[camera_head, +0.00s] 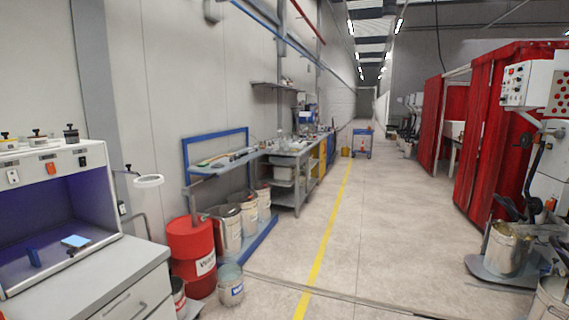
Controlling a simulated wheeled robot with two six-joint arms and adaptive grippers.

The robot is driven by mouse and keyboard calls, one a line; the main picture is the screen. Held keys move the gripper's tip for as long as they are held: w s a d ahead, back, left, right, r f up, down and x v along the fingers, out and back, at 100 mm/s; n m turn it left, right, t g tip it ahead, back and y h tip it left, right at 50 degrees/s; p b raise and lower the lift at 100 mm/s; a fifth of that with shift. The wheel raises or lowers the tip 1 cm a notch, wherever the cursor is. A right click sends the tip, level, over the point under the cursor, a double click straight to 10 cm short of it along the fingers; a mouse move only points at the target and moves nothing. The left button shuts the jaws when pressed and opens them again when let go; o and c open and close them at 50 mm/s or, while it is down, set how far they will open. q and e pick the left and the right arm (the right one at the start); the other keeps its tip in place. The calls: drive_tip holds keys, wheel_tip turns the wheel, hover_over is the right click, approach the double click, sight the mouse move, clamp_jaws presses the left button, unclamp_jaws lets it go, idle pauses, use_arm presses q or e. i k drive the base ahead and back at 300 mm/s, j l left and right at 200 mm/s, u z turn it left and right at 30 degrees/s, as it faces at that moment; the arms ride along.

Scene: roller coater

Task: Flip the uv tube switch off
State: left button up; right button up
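A white cabinet with a violet-blue interior (60,222) stands on a grey drawer unit at the left edge. A light blue sheet (75,241) and a dark blue block (34,257) lie inside the cabinet. Neither of my grippers is in view.
A ring lamp (149,181) sticks out right of the cabinet. A red drum (192,250) and several pails stand beyond the drawer unit (130,265). A workbench (295,150) lines the wall. Red curtains (487,130) and machines stand right. The aisle floor (370,245) is clear.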

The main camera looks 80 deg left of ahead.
sight(83, 159)
drive_tip(key=u, duration=4.45)
